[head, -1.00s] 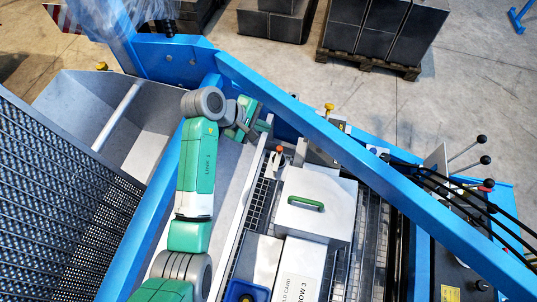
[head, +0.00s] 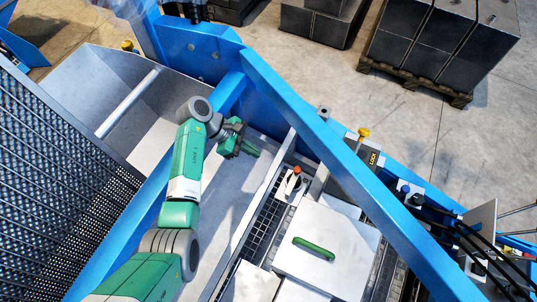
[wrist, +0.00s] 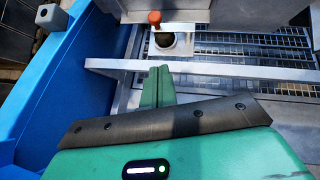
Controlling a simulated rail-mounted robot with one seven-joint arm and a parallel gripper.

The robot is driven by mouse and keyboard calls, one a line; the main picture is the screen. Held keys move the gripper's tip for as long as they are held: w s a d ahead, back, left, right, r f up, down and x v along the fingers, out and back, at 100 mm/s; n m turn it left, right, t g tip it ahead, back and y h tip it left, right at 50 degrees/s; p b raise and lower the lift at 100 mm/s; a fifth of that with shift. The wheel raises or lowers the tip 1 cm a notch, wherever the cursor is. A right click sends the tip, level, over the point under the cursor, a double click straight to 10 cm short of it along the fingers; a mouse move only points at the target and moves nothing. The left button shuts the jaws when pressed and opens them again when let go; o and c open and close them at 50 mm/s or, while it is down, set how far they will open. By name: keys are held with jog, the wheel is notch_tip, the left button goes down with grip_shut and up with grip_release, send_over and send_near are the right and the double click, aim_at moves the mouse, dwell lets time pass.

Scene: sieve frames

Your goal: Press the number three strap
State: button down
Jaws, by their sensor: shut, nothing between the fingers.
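I cannot make out a strap marked three in either view. My gripper (head: 254,152) is green and shut, with nothing between its fingers. In the head view it is over the grey metal trough, left of a pale rail. In the wrist view its two fingers (wrist: 156,86) lie together and point toward the pale rail (wrist: 200,64). Beyond the rail is an orange-red knob (wrist: 154,18) on a pale bracket above a dark round opening. The knob also shows in the head view (head: 297,170), to the right of my gripper and apart from it.
A blue beam (head: 330,150) crosses diagonally to the right of my gripper. A pale box lid with a green handle (head: 314,249) sits over a dark grating (head: 262,232). A dark mesh panel (head: 60,170) stands at the left. Dark blocks (head: 440,40) stand on a pallet behind.

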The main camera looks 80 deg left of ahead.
jog(key=b, duration=0.3)
send_near(293, 180)
jog(key=a+f, duration=0.2)
jog(key=shift+a+f, duration=0.15)
jog(key=shift+a, duration=0.1)
jog(key=w, duration=0.1)
jog(key=w+d, duration=0.1)
jog(key=w, duration=0.1)
jog(key=w+b, duration=0.1)
jog(key=shift+w+d, duration=0.15)
jog(key=shift+d, duration=0.25)
